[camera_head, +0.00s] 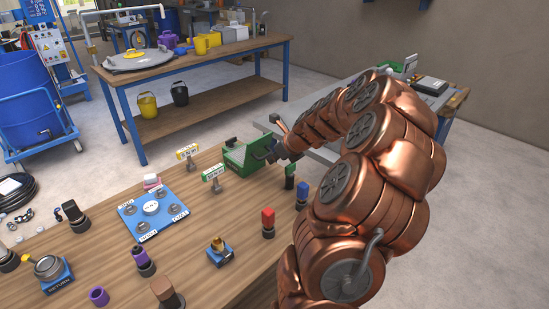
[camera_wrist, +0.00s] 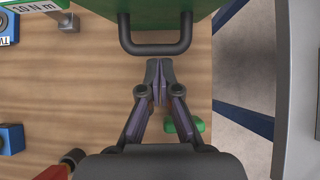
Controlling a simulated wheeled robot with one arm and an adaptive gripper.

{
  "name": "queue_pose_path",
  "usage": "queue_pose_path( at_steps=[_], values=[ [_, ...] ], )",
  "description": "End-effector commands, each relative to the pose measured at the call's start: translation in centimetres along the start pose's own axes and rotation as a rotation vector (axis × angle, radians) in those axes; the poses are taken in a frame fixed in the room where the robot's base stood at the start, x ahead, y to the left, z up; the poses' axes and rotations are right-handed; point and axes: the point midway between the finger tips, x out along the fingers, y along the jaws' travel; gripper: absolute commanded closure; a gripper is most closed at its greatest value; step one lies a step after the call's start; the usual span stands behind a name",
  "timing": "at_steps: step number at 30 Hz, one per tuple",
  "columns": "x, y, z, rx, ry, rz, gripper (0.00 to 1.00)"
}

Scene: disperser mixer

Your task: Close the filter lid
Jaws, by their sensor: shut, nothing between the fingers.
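A green box (camera_head: 236,157) stands near the far edge of the wooden table; I take it for the filter, but no label on it confirms this. In the wrist view a flat green panel (camera_wrist: 185,12) with a dark U-shaped handle (camera_wrist: 155,47) fills the top middle. I cannot tell how far the lid is open. My gripper (camera_wrist: 158,75) is shut and empty, its fingertips close to the handle's bar in the picture. Whether they touch it is unclear. In the head view my gripper (camera_head: 277,150) is beside the box's right side, partly hidden by my arm.
Two small signs (camera_head: 187,152) (camera_head: 213,173) stand left of the box. A green-topped post (camera_head: 289,176), a blue-topped post (camera_head: 302,194) and a red-topped post (camera_head: 268,222) stand nearby. A blue plate (camera_head: 152,207) lies mid-table. A grey surface (camera_head: 268,126) adjoins beyond.

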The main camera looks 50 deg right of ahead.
Motion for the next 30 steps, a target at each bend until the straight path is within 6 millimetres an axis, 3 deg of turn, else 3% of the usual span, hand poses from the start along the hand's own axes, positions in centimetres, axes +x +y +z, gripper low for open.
queue_pose_path(
  at_steps=[30],
  values=[
    [-1.7,-0.9,0.7,0.011,0.143,-0.007,1.0]
  ],
)
